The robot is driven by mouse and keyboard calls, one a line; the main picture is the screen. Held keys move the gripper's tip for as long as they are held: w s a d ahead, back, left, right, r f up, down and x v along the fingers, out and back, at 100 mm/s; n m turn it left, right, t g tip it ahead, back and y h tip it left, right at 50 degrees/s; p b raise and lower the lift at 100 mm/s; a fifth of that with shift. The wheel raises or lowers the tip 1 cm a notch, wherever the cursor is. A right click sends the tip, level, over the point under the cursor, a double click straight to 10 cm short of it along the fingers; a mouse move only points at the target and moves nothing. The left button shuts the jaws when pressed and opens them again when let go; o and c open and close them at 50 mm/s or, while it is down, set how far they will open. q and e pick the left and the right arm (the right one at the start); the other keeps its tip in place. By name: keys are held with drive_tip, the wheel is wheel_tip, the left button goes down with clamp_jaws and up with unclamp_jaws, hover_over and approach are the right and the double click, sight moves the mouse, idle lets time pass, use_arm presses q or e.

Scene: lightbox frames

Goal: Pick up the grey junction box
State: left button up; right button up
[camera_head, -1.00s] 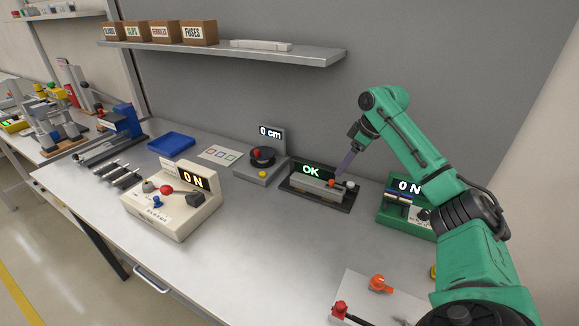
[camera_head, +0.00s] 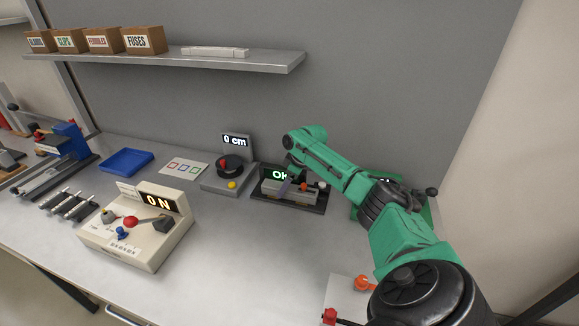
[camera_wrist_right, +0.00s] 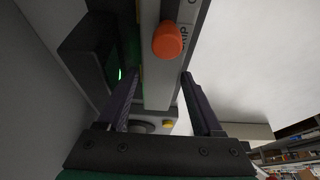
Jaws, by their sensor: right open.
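The grey junction box (camera_head: 296,192) appears to be the long grey block lying in the dark fixture (camera_head: 318,209) with the green "OK" display (camera_head: 279,174). My right gripper (camera_head: 284,188) is down at the block's left part, hiding some of it and of the display. In the right wrist view the grey block (camera_wrist_right: 158,85) runs between the two open dark fingers (camera_wrist_right: 160,78), with an orange knob (camera_wrist_right: 167,40) beyond the fingertips. I cannot tell whether either finger touches it. My left gripper is not in view.
A grey "0 cm" device (camera_head: 222,182) stands just left of the fixture. A green device (camera_head: 420,213) is partly hidden behind my right arm. A cream "ON" box (camera_head: 120,245) and a blue tray (camera_head: 126,162) are further left. A shelf (camera_head: 200,62) hangs above. The middle front is clear.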

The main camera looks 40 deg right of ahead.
drive_tip(key=shift+w+f, duration=0.15)
drive_tip(key=shift+f, duration=0.1)
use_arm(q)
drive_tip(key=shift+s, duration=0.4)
use_arm(e)
clamp_jaws()
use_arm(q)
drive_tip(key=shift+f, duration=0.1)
use_arm(e)
drive_tip(key=shift+r, duration=0.15)
